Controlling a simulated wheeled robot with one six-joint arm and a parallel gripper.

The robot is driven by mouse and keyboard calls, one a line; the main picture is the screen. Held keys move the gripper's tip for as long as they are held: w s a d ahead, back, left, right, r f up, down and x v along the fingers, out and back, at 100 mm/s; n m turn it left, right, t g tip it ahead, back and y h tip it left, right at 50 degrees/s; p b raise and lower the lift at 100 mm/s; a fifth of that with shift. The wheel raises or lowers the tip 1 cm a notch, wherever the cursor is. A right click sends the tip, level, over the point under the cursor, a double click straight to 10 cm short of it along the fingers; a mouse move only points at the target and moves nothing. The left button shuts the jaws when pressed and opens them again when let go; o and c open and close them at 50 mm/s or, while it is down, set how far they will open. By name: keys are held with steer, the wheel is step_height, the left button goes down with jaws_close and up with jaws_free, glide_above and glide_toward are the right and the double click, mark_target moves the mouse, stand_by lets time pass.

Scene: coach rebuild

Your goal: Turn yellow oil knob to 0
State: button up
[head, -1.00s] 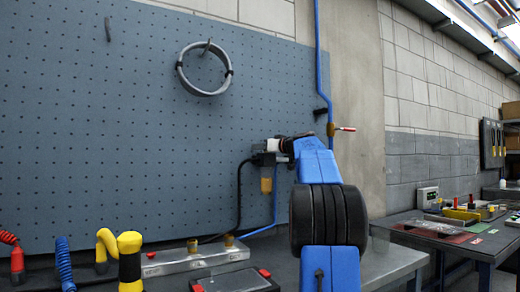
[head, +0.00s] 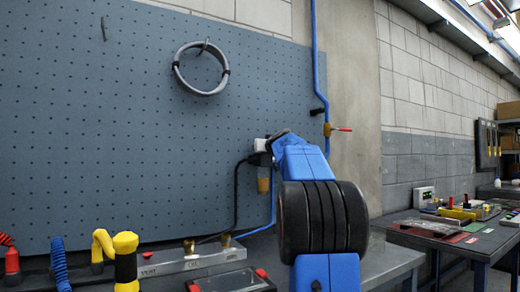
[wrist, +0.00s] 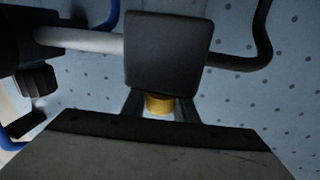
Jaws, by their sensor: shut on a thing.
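The yellow oil knob (wrist: 159,102) shows in the wrist view below a dark square block (wrist: 166,52). My gripper (wrist: 160,110) has one finger on each side of it and is shut on it. The knob's markings and pointer cannot be read. In the head view my arm reaches the wall-side air unit (head: 262,158), which has an amber bowl (head: 263,184) hanging under it. There my blue and black arm links hide the knob and fingertips.
A black cable and a blue hose run down from the unit. A grey manifold (head: 190,262) with brass fittings lies on the bench, with a red-cornered tray (head: 235,281) in front. A blue pipe with a red-handled valve (head: 340,129) is on the wall to the right.

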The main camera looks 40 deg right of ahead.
steer(key=o, duration=1.1)
steer(key=shift+c, duration=0.2)
steer(key=shift+s, duration=0.1)
steer(key=v, duration=1.7)
steer(key=shift+s+a, duration=0.1)
steer(key=shift+a, duration=0.05)
